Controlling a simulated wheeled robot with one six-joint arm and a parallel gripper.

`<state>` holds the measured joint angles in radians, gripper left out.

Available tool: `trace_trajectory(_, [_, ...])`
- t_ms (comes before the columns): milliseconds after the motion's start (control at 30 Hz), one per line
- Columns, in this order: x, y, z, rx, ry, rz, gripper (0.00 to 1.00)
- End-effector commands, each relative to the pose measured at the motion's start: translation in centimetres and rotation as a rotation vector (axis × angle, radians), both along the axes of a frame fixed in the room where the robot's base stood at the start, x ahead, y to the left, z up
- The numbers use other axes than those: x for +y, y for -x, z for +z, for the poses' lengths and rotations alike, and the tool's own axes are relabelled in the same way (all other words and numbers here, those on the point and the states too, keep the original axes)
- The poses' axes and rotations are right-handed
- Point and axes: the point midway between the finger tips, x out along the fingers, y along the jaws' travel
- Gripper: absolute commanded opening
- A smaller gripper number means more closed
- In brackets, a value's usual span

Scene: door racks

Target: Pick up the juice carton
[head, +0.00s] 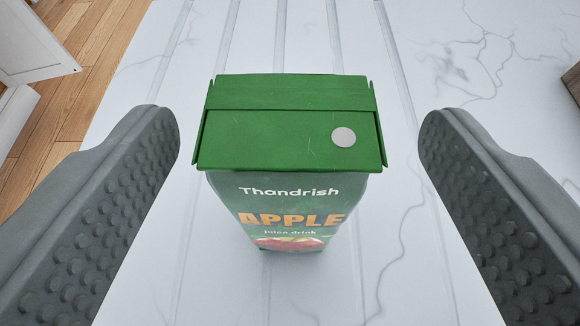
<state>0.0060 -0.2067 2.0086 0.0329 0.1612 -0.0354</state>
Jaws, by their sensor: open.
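The juice carton (290,140) is green, with "Thandrish APPLE juice drink" on its front and a pale round spot on its top. It stands upright on a white marble-patterned surface (400,270) in the middle of the head view. My gripper (298,135) is open, with one grey studded finger to the left of the carton and the other to the right. There is a clear gap between each finger and the carton, and neither touches it. The carton's back is hidden.
The white surface has long straight grooves and is clear around the carton. A wooden floor (95,60) and a white panel (35,45), perhaps a door, show at the left. A brown object (573,82) is cut off at the right edge.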

Motion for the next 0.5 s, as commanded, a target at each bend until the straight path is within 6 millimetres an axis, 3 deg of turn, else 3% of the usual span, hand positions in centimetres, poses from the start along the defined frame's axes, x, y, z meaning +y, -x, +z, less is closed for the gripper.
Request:
trace_trajectory(300, [0.3, -3.5, -1.6, 0.001, -0.001, 0.0, 0.75])
trace_trajectory(500, [0.3, -4.0, -1.8, 0.0, -0.001, 0.0, 0.75])
